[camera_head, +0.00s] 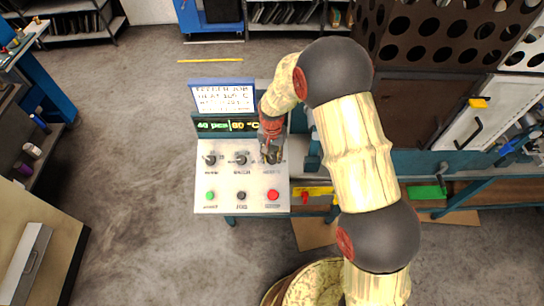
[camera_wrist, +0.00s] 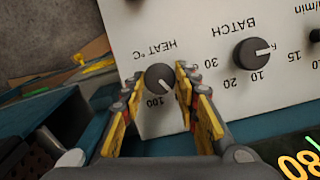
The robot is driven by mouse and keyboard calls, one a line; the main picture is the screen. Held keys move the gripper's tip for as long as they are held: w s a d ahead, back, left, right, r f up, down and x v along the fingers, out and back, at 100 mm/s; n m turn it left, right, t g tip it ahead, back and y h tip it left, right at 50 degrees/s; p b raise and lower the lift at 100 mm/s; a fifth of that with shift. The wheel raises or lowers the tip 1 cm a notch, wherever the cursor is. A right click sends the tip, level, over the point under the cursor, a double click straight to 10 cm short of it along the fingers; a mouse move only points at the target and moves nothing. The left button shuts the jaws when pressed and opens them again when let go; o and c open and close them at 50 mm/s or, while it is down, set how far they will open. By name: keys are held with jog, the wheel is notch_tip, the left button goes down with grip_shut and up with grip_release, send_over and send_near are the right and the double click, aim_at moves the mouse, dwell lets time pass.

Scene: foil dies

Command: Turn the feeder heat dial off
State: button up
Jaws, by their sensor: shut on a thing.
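The heat dial (camera_wrist: 160,78) is a round dark knob on the white control panel (camera_head: 224,178), with "HEAT °C" printed upside down beside it in the wrist view. Its white pointer mark is on the lower side, near the 100 label; I cannot tell the exact setting. My gripper (camera_wrist: 157,98) has its yellow-padded fingers on either side of the knob and is shut on it. In the head view my gripper (camera_head: 271,154) covers most of this dial, at the right end of the dial row. The lit display (camera_head: 228,125) reads 40 pcs and 80 °C.
The batch dial (camera_wrist: 252,54) is close beside it. A further dial (camera_head: 209,160) is at the panel's left. Green (camera_head: 210,195), black (camera_head: 241,195) and red (camera_head: 273,194) buttons are below. A sign (camera_head: 223,97) stands behind the display. Floor left of the panel is clear.

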jog(key=n, duration=0.2)
jog(key=n+h, duration=0.1)
jog(key=n, duration=0.1)
jog(key=n+b, duration=0.1)
jog(key=n, duration=0.1)
jog(key=shift+a+h, duration=0.25)
jog(key=shift+h, duration=0.15)
jog(key=n+b, duration=0.1)
jog(key=n, duration=0.1)
jog(key=n+t+h, duration=0.1)
jog(key=n, duration=0.2)
jog(key=shift+s+a+t+b, duration=0.1)
jog(key=shift+s+t+b, duration=0.05)
jog(key=shift+t+b, duration=0.2)
jog(key=shift+n, duration=0.4)
jog(key=o, duration=1.2)
jog(key=shift+c, duration=0.2)
jog(key=v, duration=1.2)
jog(key=shift+a, duration=0.2)
